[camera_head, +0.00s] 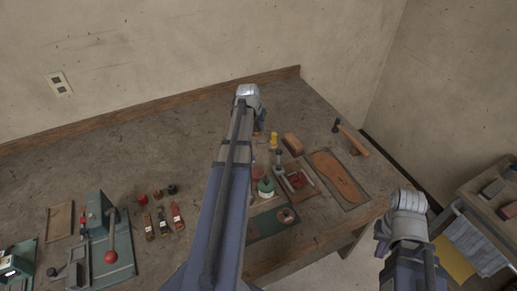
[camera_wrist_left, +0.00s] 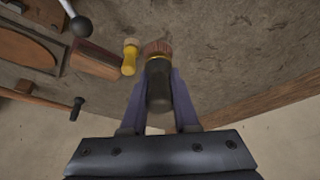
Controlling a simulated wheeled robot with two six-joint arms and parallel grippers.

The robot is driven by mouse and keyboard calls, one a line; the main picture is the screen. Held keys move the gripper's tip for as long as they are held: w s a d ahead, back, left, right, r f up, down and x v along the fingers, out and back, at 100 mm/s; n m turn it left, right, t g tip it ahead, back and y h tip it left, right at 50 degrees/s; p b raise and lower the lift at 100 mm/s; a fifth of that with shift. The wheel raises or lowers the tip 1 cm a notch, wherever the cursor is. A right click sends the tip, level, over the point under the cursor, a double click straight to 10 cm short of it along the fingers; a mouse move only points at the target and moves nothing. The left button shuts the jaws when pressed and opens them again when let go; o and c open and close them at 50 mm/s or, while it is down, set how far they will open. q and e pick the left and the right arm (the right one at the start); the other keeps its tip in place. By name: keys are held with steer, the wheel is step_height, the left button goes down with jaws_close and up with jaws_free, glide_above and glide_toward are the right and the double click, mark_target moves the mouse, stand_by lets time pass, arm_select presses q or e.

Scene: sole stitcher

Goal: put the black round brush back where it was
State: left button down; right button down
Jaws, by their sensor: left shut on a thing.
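The black round brush (camera_wrist_left: 157,82) is between the fingers of my left gripper (camera_wrist_left: 160,95), which is shut on its dark handle. Its brown bristles point up in the left wrist view, away from the palm, with the worktop behind them. In the head view my left gripper (camera_head: 259,116) is over the back of the bench, and my arm hides most of the brush. A yellow-handled brush (camera_wrist_left: 130,57) stands beside the held brush, apart from it; it also shows in the head view (camera_head: 274,141). My right gripper (camera_head: 383,238) is off the bench's right side, its fingers unclear.
A brown block (camera_head: 292,144), a hammer (camera_head: 351,139) and a sole on a board (camera_head: 340,177) lie to the right of the yellow brush. A green press (camera_head: 105,235) and several small tools stand at the left. The back left worktop is clear.

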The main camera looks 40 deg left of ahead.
arm_select(q)
steer(key=shift+f+b, duration=4.85)
steer(key=shift+f, duration=0.2)
steer(key=shift+r, duration=0.15)
steer(key=c, duration=0.7)
jaws_free()
steer(key=shift+o, duration=0.2)
